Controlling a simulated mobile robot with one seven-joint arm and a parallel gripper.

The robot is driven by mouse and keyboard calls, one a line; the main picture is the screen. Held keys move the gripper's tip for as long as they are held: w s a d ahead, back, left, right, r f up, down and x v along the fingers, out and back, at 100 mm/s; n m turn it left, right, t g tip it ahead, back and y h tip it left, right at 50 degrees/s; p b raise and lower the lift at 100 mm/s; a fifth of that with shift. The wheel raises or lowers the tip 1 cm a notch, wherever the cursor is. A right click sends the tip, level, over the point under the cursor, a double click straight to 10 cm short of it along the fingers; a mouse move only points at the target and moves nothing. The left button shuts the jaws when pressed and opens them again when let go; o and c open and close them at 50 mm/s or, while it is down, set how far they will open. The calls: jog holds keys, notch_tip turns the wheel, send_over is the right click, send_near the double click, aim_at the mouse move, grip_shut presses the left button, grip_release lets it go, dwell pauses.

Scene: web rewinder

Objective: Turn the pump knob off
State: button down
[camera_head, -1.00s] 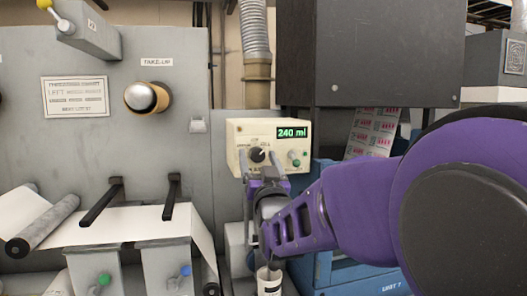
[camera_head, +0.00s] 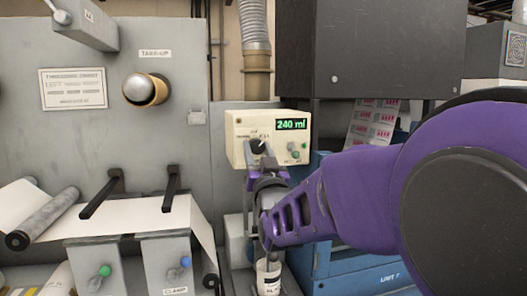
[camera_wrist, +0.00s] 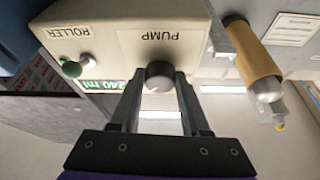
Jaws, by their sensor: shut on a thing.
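The cream pump box (camera_head: 236,132) with a green "240 ml" display (camera_head: 291,125) is mounted at the middle of the head view. Its dark pump knob (camera_head: 257,147) is on the left part of the front face. In the wrist view the knob (camera_wrist: 159,78) shows under the upside-down word "PUMP", between my fingertips. My gripper (camera_head: 259,158) is at the knob, with its fingers shut on it from either side.
A green roller knob (camera_wrist: 71,68) sits on the same box face, right of the pump knob in the head view. A take-up spindle (camera_head: 145,89), a grey hose (camera_head: 254,28) and a black cabinet (camera_head: 389,48) surround the box.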

jog(key=shift+f, duration=0.1)
jog(key=shift+d+f+n+y+b, duration=0.15)
jog(key=shift+n+y+b, duration=0.25)
jog(key=shift+n+b, duration=0.55)
jog(key=n+y+b, duration=0.1)
jog(key=n+b, duration=0.2)
jog(key=shift+g+b, duration=0.4)
jog(key=n+y+b, duration=0.1)
jog(key=n, duration=0.1)
jog(key=n+g+y+b, duration=0.1)
jog(key=n, duration=0.1)
jog(key=shift+r+n+b, duration=0.2)
jog(key=shift+n+b, duration=0.05)
jog(key=shift+b, duration=0.05)
jog(key=shift+r+n+g+y+b, duration=0.15)
jog(key=shift+n+g+y+b, duration=0.4)
jog(key=shift+n, duration=0.95)
jog(key=shift+y, duration=0.25)
jog(key=shift+c, duration=1.9)
grip_release()
jog(key=shift+w+g, duration=0.1)
jog(key=shift+g, duration=0.15)
